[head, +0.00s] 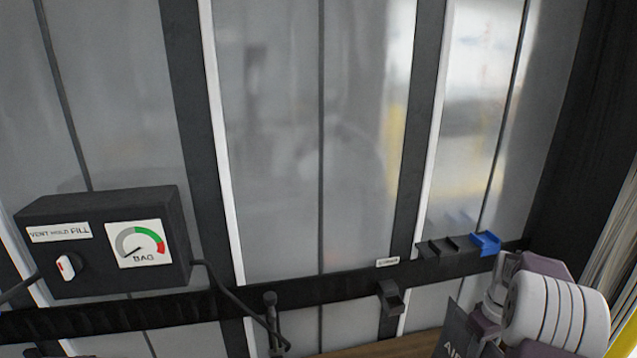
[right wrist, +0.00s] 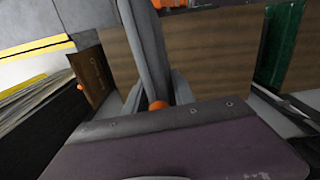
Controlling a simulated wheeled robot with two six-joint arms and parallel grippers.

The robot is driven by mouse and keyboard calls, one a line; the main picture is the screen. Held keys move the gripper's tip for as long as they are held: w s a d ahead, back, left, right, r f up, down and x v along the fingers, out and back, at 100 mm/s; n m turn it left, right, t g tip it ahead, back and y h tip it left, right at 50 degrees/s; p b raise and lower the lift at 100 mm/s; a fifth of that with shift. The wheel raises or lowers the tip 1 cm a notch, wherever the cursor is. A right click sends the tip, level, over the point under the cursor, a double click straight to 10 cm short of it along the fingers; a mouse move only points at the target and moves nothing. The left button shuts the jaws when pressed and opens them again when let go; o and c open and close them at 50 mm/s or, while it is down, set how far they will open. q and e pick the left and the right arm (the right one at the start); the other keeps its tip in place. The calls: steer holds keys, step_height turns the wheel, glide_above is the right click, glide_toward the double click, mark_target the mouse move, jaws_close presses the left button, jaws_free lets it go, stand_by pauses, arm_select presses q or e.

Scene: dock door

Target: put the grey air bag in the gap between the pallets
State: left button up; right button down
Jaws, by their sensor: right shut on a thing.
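The grey air bag (head: 455,335) shows in part at the bottom right of the head view, dark grey with pale lettering starting "AIR". My right gripper (head: 492,312) is beside it and shut on it. In the right wrist view the bag (right wrist: 146,45) is a narrow grey upright strip seen nearly edge-on, between the fingers of my right gripper (right wrist: 156,95). An orange knob shows at its near end. Brown board-like load faces (right wrist: 215,50) stand beyond and to the right of the bag. The gap between the pallets cannot be made out clearly. My left gripper is out of view.
A black control box (head: 105,240) on the wall has a VENT HOLD FILL knob and a BAG gauge, its needle pointing lower left. A hose runs to a black fitting (head: 271,310) on the rail. Dark clips and a blue clip (head: 487,243) sit on the rail. A green face (right wrist: 280,45) stands at right.

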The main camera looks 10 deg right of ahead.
steer(key=a+f+m, duration=0.1)
steer(key=a+f, duration=0.2)
steer(key=a, duration=0.9)
steer(key=s+a+f, duration=0.1)
steer(key=a+f, duration=0.2)
steer(key=a, duration=1)
steer(key=shift+s+a+m, duration=0.15)
steer(key=shift+a+m, duration=0.05)
steer(key=shift+m, duration=0.2)
